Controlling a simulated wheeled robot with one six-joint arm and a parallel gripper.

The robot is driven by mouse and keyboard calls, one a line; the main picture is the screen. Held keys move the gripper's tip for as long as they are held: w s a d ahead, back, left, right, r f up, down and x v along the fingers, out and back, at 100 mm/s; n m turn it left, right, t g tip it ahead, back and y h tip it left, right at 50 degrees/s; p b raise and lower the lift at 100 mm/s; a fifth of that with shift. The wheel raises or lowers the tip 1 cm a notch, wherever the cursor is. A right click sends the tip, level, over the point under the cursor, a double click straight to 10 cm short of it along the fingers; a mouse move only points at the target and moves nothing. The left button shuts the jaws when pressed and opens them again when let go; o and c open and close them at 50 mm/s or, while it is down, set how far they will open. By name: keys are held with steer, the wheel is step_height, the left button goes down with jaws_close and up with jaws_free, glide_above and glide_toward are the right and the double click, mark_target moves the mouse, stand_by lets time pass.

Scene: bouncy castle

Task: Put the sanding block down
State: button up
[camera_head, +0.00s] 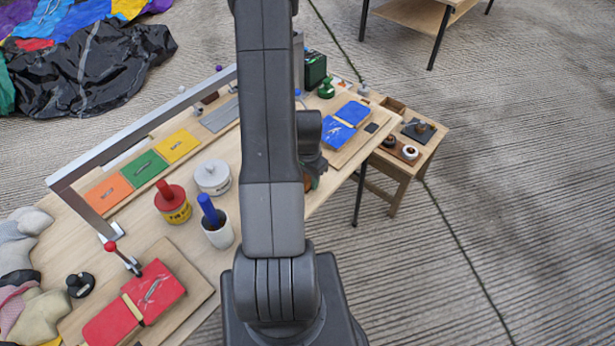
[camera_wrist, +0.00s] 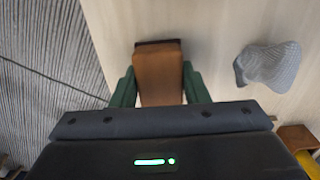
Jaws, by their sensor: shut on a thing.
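The sanding block (camera_wrist: 160,78) is a brown block with a darker far edge. In the wrist view it sits between the two green fingers of my gripper (camera_wrist: 159,84), which is shut on it. The block is over the pale wooden worktable (camera_wrist: 215,25), with a soft shadow near it. I cannot tell whether its underside touches the table. In the head view my arm covers most of the gripper and block, which are at the table's right edge.
A grey striped cloth (camera_wrist: 268,66) lies right of the block. Blue patches (camera_head: 345,122) lie on a board beyond.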

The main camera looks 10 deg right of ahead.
steer(key=shift+f+b, duration=0.4)
steer(key=shift+b, duration=0.1)
steer(key=shift+s+f+b, duration=0.15)
steer(key=shift+b, duration=0.15)
